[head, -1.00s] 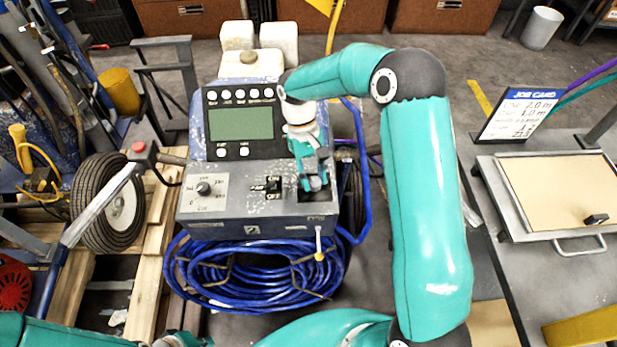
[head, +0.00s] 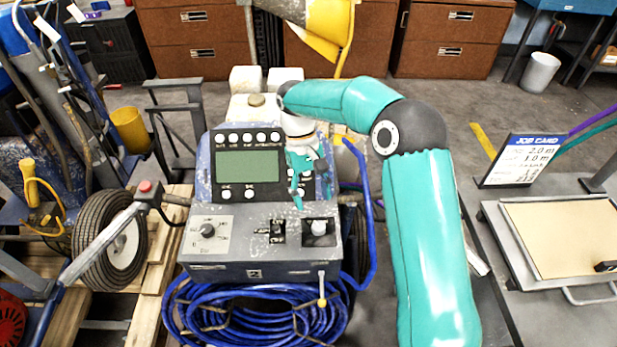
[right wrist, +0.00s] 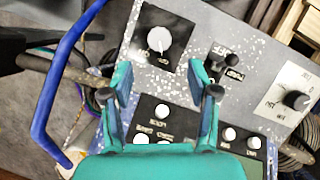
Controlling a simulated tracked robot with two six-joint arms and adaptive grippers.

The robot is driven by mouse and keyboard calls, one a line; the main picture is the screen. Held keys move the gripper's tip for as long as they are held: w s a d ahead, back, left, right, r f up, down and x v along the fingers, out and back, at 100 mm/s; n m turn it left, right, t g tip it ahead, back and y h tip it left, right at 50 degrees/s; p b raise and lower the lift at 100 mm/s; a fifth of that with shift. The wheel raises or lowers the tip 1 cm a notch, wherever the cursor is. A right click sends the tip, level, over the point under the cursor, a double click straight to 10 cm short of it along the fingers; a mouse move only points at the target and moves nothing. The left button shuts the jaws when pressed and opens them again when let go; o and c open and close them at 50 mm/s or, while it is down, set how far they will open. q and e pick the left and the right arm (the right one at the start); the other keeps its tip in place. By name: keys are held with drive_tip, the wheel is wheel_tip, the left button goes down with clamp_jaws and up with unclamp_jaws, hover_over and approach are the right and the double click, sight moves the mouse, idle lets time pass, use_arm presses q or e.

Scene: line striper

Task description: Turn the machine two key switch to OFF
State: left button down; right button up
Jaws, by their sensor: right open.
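The machine marked 2 has a grey control panel (head: 250,253). At its right end a round pale knob (head: 319,227) sits on a black plate; it seems to be the key switch. The right wrist view shows this knob (right wrist: 158,40) beyond the fingertips, with a mark on its face; I cannot tell its setting surely. My right gripper (head: 298,190) is over the lower display panel, behind and above the knob. Its two fingers (right wrist: 159,95) are apart, empty and clear of the knob. My left gripper is out of view.
Left of the knob are a black-plated pump switch (head: 277,230) and a dial (head: 207,231). A blue tube frame (head: 365,210) rises on the right. Coiled blue hose (head: 255,318) hangs below. A display (head: 250,165) stands behind.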

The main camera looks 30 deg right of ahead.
drive_tip(key=shift+v, duration=2.4)
